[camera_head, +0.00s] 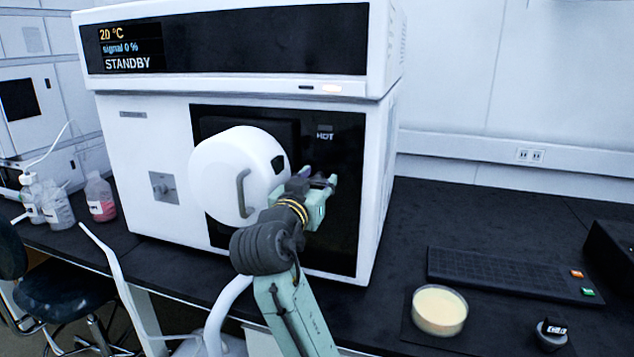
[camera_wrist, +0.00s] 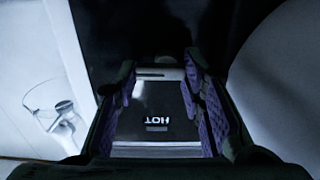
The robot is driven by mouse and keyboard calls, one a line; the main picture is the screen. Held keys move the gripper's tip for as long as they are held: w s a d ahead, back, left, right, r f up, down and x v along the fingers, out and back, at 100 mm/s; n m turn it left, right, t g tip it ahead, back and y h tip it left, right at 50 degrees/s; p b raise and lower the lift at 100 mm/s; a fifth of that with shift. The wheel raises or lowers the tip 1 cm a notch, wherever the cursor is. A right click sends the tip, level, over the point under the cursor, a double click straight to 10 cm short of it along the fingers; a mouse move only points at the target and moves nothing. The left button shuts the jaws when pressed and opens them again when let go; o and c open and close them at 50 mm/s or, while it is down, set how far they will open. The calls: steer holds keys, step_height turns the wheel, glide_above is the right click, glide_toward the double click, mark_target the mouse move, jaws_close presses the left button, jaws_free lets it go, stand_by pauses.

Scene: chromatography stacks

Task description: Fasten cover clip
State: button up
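The round white cover (camera_head: 225,175) with a grey handle (camera_head: 243,193) sits on the dark front of the instrument, and its curved side fills the right of the wrist view (camera_wrist: 285,90). A small dark piece (camera_head: 279,163) shows on the cover's right rim; I cannot tell whether it is the clip or whether it is fastened. My gripper (camera_head: 320,178) is just right of the cover, before the dark panel. In the wrist view my gripper (camera_wrist: 168,105) is open, its two purple-padded fingers apart with nothing held between them. The HOT label (camera_wrist: 157,115) shows upside down between them.
The white instrument (camera_head: 150,190) carries a display (camera_head: 130,47) reading 20 °C, signal 0 %, STANDBY. A dish (camera_head: 439,310), a keyboard (camera_head: 510,273) and a small round item (camera_head: 551,333) lie on the right bench. Bottles (camera_head: 100,197) stand at left. A stool (camera_head: 65,290) is below.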

steer(key=c, duration=0.6)
steer(key=n+p, duration=0.1)
steer(key=n, duration=0.2)
steer(key=shift+r+n, duration=0.1)
steer(key=shift+n, duration=0.3)
steer(key=n, duration=0.2)
steer(key=n+p, duration=0.1)
steer(key=n, duration=0.1)
steer(key=shift+w+a+r+n, duration=0.1)
steer(key=shift+a+n, duration=0.1)
steer(key=shift+n, duration=0.1)
steer(key=n+p, duration=0.2)
steer(key=n, duration=0.3)
steer(key=shift+a, duration=0.15)
steer(key=shift+w+a+n+p, duration=0.15)
steer(key=shift+n+p, duration=0.7)
steer(key=shift+n, duration=1.45)
